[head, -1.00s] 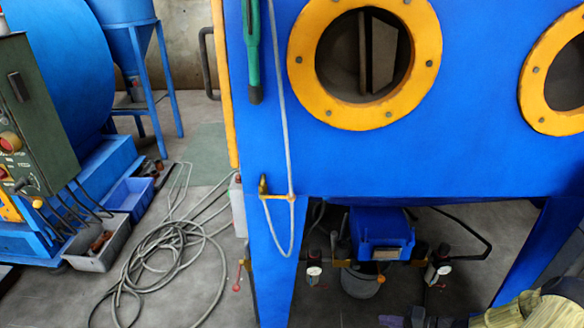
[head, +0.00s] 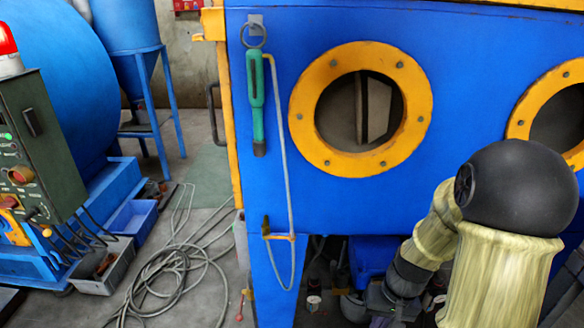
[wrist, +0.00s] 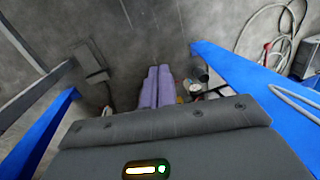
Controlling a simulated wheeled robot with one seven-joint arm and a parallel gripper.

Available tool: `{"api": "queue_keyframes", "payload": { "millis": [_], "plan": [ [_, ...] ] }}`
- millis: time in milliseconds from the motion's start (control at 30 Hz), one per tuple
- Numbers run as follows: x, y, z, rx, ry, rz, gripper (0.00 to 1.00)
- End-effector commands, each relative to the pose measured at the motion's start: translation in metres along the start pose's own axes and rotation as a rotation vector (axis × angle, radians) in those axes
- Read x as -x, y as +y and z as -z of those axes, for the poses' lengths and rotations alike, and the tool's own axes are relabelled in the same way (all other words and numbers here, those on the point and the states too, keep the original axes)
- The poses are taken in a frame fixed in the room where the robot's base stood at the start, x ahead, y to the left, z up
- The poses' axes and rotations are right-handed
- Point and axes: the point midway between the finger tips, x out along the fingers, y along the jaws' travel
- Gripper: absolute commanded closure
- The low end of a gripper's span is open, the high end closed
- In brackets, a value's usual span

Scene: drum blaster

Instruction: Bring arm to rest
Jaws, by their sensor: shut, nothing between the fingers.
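My arm (head: 505,230) shows at the lower right of the head view, with a black rounded joint and khaki-covered links. It is bent in front of the blue blasting cabinet (head: 265,190). In the wrist view my gripper (wrist: 159,72) has its two purple fingers side by side and closed together. Nothing shows between them. The gripper points toward the grey floor, between the blue cabinet legs (wrist: 235,75). In the head view the gripper itself is hard to make out near the bottom edge.
The cabinet has yellow-ringed portholes (head: 415,95) and a hanging green-handled tool (head: 257,105). A coiled grey hose (head: 170,270) lies on the floor to the left. A green control box (head: 40,140) and a blue drum (head: 60,80) stand at far left.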

Motion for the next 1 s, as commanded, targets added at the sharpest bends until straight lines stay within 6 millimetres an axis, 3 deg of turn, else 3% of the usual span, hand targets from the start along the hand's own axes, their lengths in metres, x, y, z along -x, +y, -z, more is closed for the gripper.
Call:
{"api": "queue_keyframes", "payload": {
  "millis": [33,200,567,1000],
  "plan": [
    [0.019,-0.009,-0.005,0.024,0.031,-0.033,1.00],
    [0.054,-0.026,-0.019,0.065,0.122,-0.108,1.00],
    [0.099,-0.058,-0.042,0.122,0.272,-0.162,1.00],
    [0.170,-0.069,-0.044,0.115,0.267,-0.162,1.00]
  ]
}}
